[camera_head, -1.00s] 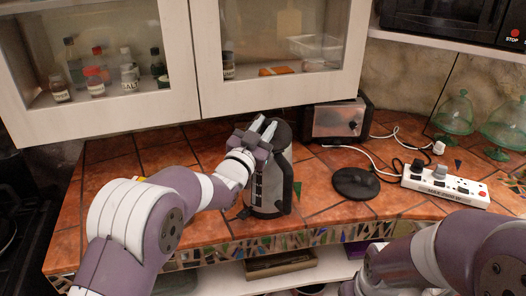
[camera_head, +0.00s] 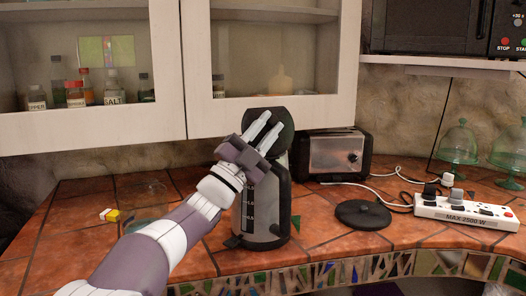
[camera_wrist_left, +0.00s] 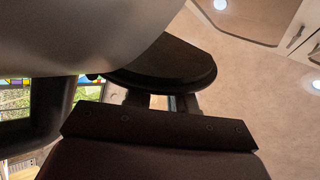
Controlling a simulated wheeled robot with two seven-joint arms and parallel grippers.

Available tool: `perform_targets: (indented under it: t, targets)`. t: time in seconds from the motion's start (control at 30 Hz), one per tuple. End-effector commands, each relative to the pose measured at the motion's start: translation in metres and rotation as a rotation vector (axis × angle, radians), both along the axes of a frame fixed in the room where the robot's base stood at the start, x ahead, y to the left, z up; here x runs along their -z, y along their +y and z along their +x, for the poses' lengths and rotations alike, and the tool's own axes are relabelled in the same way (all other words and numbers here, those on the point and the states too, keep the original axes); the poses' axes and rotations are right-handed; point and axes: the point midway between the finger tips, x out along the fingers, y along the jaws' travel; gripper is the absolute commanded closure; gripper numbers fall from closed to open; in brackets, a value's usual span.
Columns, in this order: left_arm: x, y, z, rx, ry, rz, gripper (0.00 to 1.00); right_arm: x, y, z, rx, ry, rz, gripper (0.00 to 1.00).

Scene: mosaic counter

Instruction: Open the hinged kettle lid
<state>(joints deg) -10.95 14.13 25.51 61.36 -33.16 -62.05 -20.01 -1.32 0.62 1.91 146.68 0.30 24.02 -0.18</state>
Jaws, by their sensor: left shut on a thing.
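The kettle (camera_head: 262,212) stands upright on the tiled counter, with a grey body, a level window and a black handle on its right. Its black lid (camera_head: 284,118) looks tilted up at the top, behind my left gripper's fingers. My left gripper (camera_head: 267,132) reaches in from the left at the kettle's top and is shut on the lid. In the left wrist view the dark lid (camera_wrist_left: 165,62) lies across the fingers (camera_wrist_left: 160,103), whose tips it hides. The large grey kettle body (camera_wrist_left: 70,35) fills the upper left there. My right gripper is not in view.
A toaster (camera_head: 335,156) stands right behind the kettle. The black kettle base (camera_head: 362,214) and a power strip (camera_head: 465,211) with cables lie to the right. Cabinets (camera_head: 265,125) hang close above and behind. A small yellow-and-white item (camera_head: 109,215) lies at left.

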Motion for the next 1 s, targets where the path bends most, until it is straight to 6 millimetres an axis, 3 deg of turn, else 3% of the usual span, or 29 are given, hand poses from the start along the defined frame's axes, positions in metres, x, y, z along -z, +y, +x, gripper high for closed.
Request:
perform_targets:
  t: [0.03,0.3,0.9,0.93,1.0]
  targets:
    - [0.007,-0.001,-0.001,-0.001,-0.023,0.012,1.00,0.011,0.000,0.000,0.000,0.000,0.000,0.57]
    - [0.005,-0.003,-0.007,-0.001,-0.125,0.055,1.00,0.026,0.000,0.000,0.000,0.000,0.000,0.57]
    - [0.002,-0.005,-0.010,0.000,-0.160,0.070,1.00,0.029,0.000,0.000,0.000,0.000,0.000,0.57]
    - [0.002,-0.004,-0.010,0.000,-0.160,0.070,0.73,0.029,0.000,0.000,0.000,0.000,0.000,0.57]
    - [0.002,-0.005,-0.010,0.000,-0.160,0.070,0.52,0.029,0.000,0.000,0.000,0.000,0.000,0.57]
